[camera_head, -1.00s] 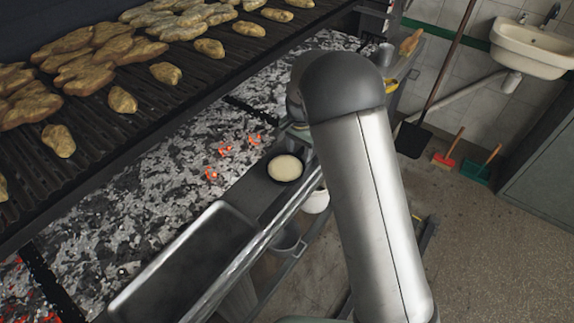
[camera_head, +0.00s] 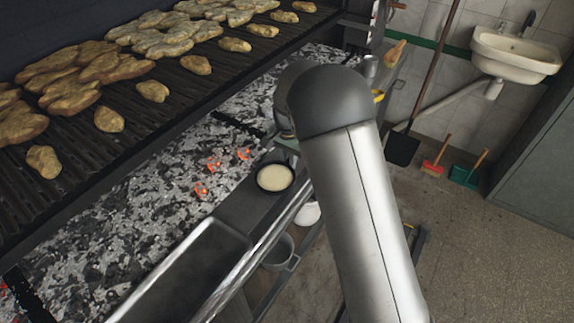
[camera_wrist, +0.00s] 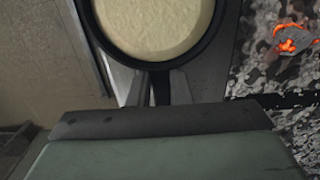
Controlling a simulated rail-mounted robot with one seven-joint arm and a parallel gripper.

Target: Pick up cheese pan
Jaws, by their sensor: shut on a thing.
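The cheese pan (camera_head: 275,177) is a small round black pan with pale yellow contents. In the head view it sits over the dark ledge at the front of the coals, beside the metal rail. In the wrist view the pan (camera_wrist: 153,25) fills the top middle, with its short dark handle pointing down toward my gripper (camera_wrist: 154,90). The two jaws are shut on the handle, one on each side. In the head view my gripper is mostly hidden behind my arm. I cannot tell whether the pan touches the ledge.
Glowing coals (camera_head: 213,165) lie left of the pan. The grill grate (camera_head: 130,130) with several browned pieces is above them. A metal tray (camera_head: 185,268) lies at the front, and a grey bucket (camera_head: 278,252) sits below the rail (camera_head: 270,235). The floor at right is open.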

